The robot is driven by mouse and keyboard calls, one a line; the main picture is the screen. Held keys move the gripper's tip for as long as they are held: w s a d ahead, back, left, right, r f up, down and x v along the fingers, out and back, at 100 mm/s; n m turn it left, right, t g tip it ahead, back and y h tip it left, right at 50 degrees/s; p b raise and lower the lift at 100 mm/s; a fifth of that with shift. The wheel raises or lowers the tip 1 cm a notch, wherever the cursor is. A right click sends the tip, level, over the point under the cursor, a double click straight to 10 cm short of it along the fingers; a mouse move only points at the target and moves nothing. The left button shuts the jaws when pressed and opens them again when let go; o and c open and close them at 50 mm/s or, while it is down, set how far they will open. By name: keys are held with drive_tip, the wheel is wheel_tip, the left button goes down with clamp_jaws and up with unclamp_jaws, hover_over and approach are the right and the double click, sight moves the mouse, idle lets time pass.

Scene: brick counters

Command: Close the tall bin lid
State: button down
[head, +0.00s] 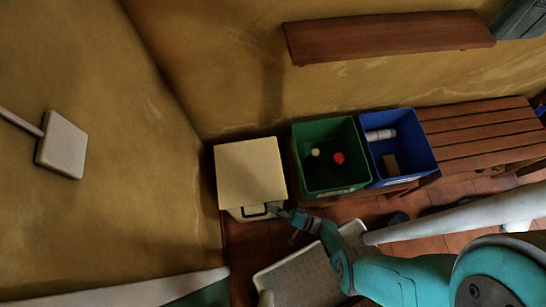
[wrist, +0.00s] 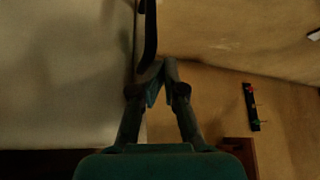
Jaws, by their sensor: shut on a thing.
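The tall bin (head: 238,214) is cream and stands in the corner against the wall. Its flat pale lid (head: 250,172) covers the top as seen from above; I cannot tell whether it sits fully down. A black handle (head: 254,211) is on the lid's near side. My gripper (head: 281,212) is at the right end of the handle. In the wrist view my gripper (wrist: 163,70) has its fingertips together on the black handle (wrist: 150,35), beside a large pale panel (wrist: 65,75). The exact contact is dark.
A green bin (head: 328,190) with a red and a white item stands right of the tall bin, beside a blue bin (head: 404,155). A slatted wooden bench (head: 480,133) is further right. A wooden shelf (head: 390,36) is on the wall. A pale tray-like object (head: 300,277) is below.

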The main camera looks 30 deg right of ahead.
drive_tip(key=shift+s+a+f, duration=0.3)
drive_tip(key=shift+s+f, duration=0.05)
drive_tip(key=shift+s, duration=0.05)
wheel_tip(320, 180, up, 11)
drive_tip(key=shift+w+d+f, duration=0.15)
drive_tip(key=shift+w+d, duration=0.15)
drive_tip(key=shift+w, duration=0.1)
drive_tip(key=s+a+f+g+h, duration=0.3)
drive_tip(key=s+a+f+g, duration=0.25)
drive_tip(key=s, duration=0.35)
drive_tip(key=s+d+r+n+g+h, duration=0.1)
drive_tip(key=s+d+g+h, duration=0.1)
drive_tip(key=s+d+h, duration=0.45)
drive_tip(key=d+r+n+t+h, duration=0.1)
drive_tip(key=d+r+t, duration=0.1)
drive_tip(key=r, duration=0.9)
drive_tip(key=d+r+n+t+h, duration=0.1)
drive_tip(key=d+r+t+h, duration=0.1)
drive_tip(key=r, duration=0.9)
drive_tip(key=d+r+n+t+h, duration=0.2)
drive_tip(key=d+r+t, duration=0.1)
drive_tip(key=r, duration=0.9)
drive_tip(key=shift+s, duration=0.4)
